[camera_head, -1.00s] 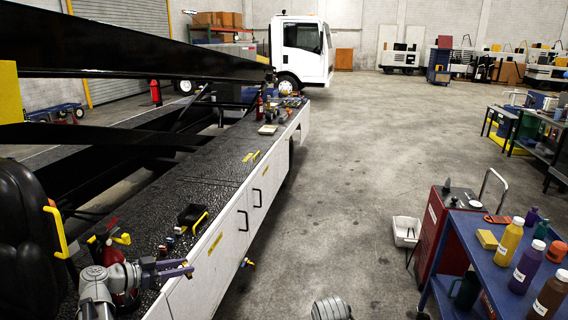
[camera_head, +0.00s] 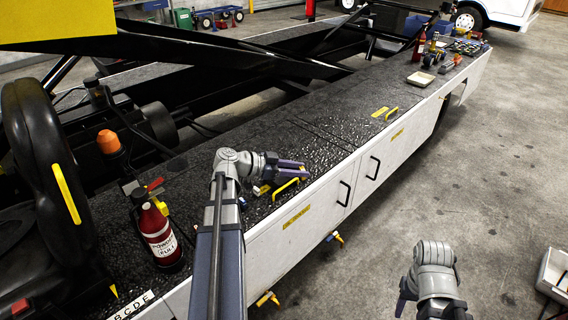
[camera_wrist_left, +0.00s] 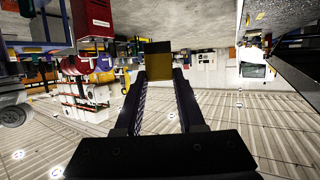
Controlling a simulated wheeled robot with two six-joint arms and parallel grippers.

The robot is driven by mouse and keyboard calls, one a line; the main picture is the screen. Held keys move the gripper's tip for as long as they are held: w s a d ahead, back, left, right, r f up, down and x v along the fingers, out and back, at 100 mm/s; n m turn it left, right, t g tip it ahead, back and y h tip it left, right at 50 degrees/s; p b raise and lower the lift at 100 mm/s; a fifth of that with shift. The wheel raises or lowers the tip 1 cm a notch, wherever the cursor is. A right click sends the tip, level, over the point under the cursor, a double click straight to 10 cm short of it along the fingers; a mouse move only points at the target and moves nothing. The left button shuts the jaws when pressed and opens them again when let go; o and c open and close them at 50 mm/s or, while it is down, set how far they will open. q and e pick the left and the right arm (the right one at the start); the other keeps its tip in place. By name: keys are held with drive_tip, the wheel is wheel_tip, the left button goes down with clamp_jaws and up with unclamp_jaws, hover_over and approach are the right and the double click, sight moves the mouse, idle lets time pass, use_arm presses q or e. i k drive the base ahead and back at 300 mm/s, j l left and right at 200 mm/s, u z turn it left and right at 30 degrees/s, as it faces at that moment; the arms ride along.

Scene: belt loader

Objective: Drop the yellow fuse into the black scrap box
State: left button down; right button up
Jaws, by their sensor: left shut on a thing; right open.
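My left gripper (camera_head: 302,169) is shut and reaches right across the dark deck, by a yellow handle (camera_head: 287,188). In the left wrist view it is shut on the yellow fuse (camera_wrist_left: 158,62), a dull yellow block between the fingertips. In the head view I cannot make out the fuse at the fingers. The black scrap box is hidden or nearly so behind the gripper, by the yellow handle. My right gripper (camera_head: 428,300) is open, low over the floor right of the white side panel, and its fingers are partly hidden.
A red extinguisher (camera_head: 160,236) stands on the deck at the left, beside a black seat (camera_head: 45,180). Small coloured parts (camera_head: 261,189) lie near the left gripper. A pale tray (camera_head: 420,80) sits farther along.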

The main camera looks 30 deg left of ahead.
sight(278, 179)
drive_tip(key=i+l+u, duration=0.15)
drive_tip(key=i+u, duration=0.15)
drive_tip(key=i, duration=0.15)
drive_tip(key=i+l+u, duration=0.65)
drive_tip(key=i, duration=0.25)
